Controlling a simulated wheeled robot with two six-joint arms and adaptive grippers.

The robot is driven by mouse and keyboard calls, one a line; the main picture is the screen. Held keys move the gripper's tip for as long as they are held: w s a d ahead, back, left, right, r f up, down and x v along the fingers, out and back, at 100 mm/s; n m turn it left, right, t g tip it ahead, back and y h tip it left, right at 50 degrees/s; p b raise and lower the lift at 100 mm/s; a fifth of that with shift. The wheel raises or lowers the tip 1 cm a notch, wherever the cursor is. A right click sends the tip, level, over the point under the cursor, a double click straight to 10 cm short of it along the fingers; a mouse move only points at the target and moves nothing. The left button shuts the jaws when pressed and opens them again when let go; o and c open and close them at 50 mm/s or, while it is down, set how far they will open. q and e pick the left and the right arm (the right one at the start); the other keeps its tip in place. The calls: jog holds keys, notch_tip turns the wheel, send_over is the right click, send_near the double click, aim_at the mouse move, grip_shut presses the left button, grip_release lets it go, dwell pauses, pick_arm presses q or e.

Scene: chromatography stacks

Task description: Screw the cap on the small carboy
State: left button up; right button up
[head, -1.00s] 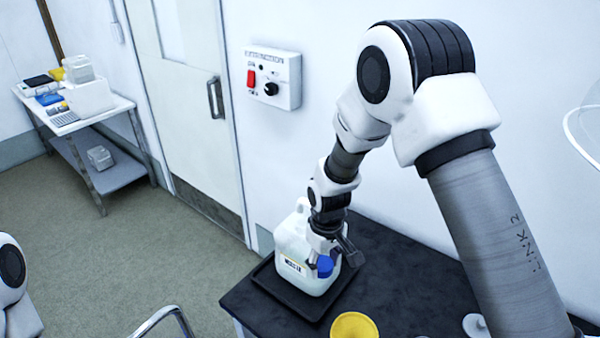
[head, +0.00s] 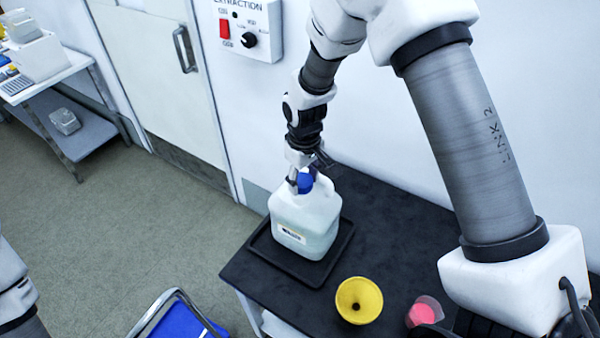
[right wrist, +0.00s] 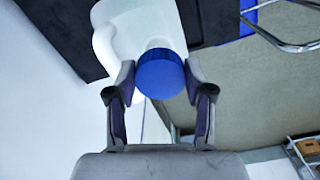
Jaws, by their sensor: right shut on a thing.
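The small carboy (head: 305,217) is a whitish, translucent jug with a handle and a label, upright on a black tray (head: 262,246). My right gripper (head: 303,178) reaches down from above and is shut on the blue cap (head: 305,184), which is at the top of the carboy. In the right wrist view the cap (right wrist: 160,74) sits between the two fingertips (right wrist: 158,82), with the carboy's neck (right wrist: 159,43) just behind it. Whether the cap touches the neck or sits on it, I cannot tell. My left gripper is out of view; only part of my left arm shows.
A yellow funnel (head: 359,300) and a small vessel with pink contents (head: 425,312) stand on the dark bench (head: 385,238) near its front. A metal-framed chair with a blue seat (head: 182,322) is at the bottom. A wall control box (head: 247,30) is behind.

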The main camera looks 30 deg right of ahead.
jog(key=w+f, duration=0.1)
jog(key=f+b, duration=0.1)
jog(key=f, duration=0.1)
jog(key=shift+w, duration=0.55)
jog(key=shift+s+r, duration=0.45)
jog(key=shift+s, duration=0.2)
jog(key=shift+w+p, duration=0.15)
jog(key=shift+p, duration=0.2)
jog(key=shift+w+f, duration=0.2)
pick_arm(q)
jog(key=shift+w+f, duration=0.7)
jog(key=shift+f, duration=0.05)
pick_arm(e)
jog(key=shift+s, duration=0.1)
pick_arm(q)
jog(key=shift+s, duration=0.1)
pick_arm(e)
jog(key=shift+s+r, duration=0.1)
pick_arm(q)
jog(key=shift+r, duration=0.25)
